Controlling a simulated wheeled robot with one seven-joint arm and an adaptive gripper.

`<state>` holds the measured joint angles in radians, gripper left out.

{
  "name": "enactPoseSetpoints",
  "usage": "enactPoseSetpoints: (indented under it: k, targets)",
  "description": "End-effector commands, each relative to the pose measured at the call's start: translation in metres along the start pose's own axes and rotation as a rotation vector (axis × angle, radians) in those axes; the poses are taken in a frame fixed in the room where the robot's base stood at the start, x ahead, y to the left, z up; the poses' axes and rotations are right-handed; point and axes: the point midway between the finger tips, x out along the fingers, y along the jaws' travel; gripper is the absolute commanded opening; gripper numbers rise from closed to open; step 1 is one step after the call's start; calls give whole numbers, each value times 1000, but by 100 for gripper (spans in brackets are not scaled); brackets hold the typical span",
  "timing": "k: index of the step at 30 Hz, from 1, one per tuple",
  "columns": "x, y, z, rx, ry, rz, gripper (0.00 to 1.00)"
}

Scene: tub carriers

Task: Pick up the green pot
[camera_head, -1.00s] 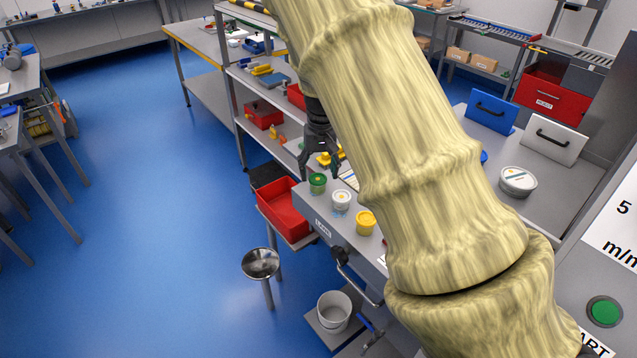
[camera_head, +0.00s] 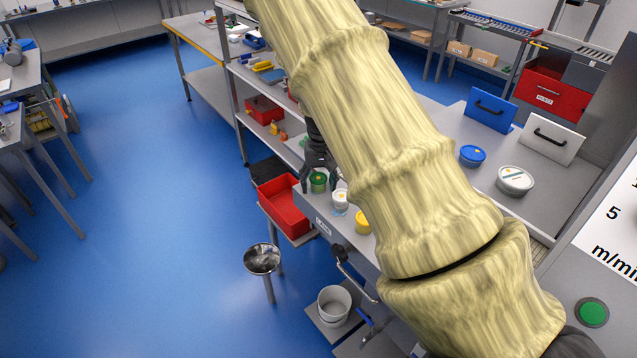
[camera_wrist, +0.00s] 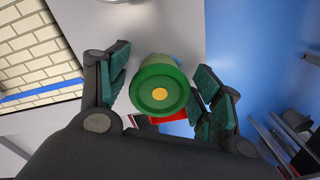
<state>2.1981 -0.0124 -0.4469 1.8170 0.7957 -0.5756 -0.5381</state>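The green pot (camera_head: 318,182) stands at the near left end of the grey bench, first in a row of small pots. In the wrist view the pot (camera_wrist: 160,88) shows from above as a green round lid with a yellow centre dot. My gripper (camera_head: 319,178) is around the pot from above, partly hidden by my arm. In the wrist view its fingers (camera_wrist: 160,90) are spread on both sides of the pot. A gap shows on the left; the right fingers are close to the pot, and contact there cannot be told.
A white pot (camera_head: 340,200) and a yellow pot (camera_head: 363,222) stand beside the green pot. A red tub (camera_head: 283,207) sits below and left of the bench edge. A blue-lidded pot (camera_head: 472,156) and a white tub (camera_head: 515,181) stand farther right.

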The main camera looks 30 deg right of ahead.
Motion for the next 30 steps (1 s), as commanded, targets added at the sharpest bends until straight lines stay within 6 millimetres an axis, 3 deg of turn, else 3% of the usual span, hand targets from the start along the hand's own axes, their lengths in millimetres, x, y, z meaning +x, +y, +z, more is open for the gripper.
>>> enactPoseSetpoints:
  k: [1, 6, 19, 30]
  targets:
    - [0, 0, 0, 0, 0, 0, 51]
    - [0, 0, 0, 0, 0, 0, 21]
    - [-5, 0, -1, 0, 2, 0, 21]
    - [-34, 4, -2, 2, 1, -1, 21]
